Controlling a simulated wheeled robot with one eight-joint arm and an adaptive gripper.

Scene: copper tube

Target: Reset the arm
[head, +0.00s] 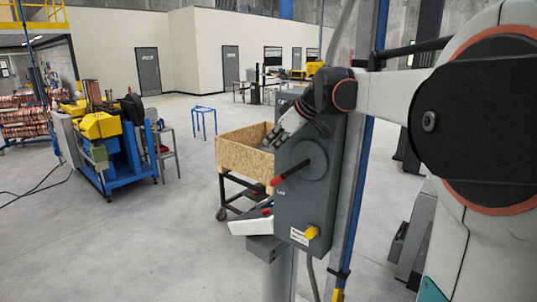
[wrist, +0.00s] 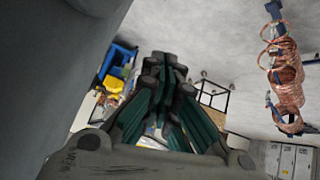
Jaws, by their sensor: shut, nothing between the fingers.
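My arm comes in from the right in the head view. It reaches across the top of a grey electrical box (head: 318,195). My gripper (head: 268,147) points down and left, beside the box's upper left part. In the wrist view my gripper (wrist: 165,60) has its dark green-sided fingers drawn together at the tips, with nothing held. The box has a black lever with a red end (head: 276,181) on its front. I cannot tell whether the gripper touches the box.
A wooden crate on a wheeled cart (head: 243,155) stands just behind the box. A blue machine with yellow parts (head: 110,145) is at the left. Copper coils (wrist: 285,75) hang on a rack in the wrist view. Open concrete floor (head: 120,245) lies at the front left.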

